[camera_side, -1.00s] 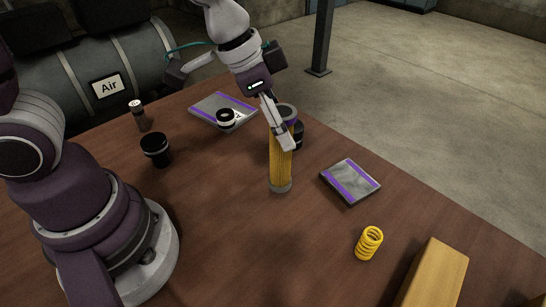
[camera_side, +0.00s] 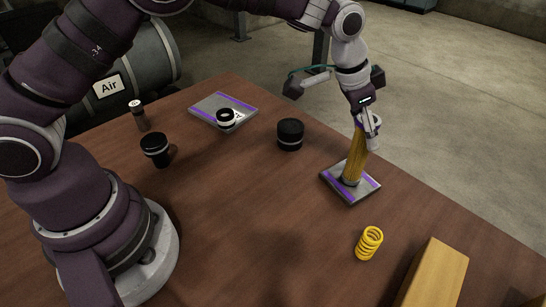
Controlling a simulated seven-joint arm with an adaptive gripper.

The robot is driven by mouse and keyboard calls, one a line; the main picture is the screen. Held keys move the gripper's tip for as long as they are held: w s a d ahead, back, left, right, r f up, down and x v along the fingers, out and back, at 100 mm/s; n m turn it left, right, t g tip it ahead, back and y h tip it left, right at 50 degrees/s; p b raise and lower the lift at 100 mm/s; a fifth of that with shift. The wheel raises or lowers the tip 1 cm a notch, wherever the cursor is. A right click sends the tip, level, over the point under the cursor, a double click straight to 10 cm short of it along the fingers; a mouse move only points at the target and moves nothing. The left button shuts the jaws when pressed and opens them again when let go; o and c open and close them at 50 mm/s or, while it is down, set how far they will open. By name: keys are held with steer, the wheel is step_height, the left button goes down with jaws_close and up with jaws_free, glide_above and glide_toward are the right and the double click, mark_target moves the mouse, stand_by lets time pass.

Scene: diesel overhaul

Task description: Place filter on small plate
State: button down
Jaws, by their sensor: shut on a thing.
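The filter (camera_side: 356,160) is a tall yellow pleated cylinder with a grey lower end. It is tilted slightly, its top leaning right, and its lower end is over the middle of the small plate; I cannot tell whether it touches. The small plate (camera_side: 363,194) is a grey square with purple stripes, lying on the table right of centre. My gripper (camera_side: 368,130) is shut on the filter's upper end, above the small plate. The gripper hides the filter's top.
A larger grey and purple plate (camera_side: 208,107) with a black and white ring part (camera_side: 226,119) lies at the back. A black cylinder (camera_side: 290,134), a black cup-like part (camera_side: 155,149) and a small dark cylinder (camera_side: 138,115) stand apart. A yellow spring (camera_side: 369,243) and wooden block (camera_side: 434,277) are in front.

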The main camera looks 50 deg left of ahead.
steer(key=shift+f, duration=0.1)
steer(key=c, duration=0.6)
jaws_free()
steer(key=v, duration=1.2)
steer(key=s+a+n+y, duration=0.1)
steer(key=s+a+n, duration=0.1)
steer(key=s+a, duration=0.2)
steer(key=s+a+n+t, duration=0.1)
steer(key=s+a+n, duration=0.1)
steer(key=s+a, duration=0.2)
steer(key=s+a+n+y, duration=0.1)
steer(key=s+a, duration=0.3)
steer(key=s, duration=0.5)
steer(key=shift+s+a+f+n+t+y, duration=0.15)
steer(key=shift+s+f+n+t+y, duration=0.2)
steer(key=shift+n, duration=0.55)
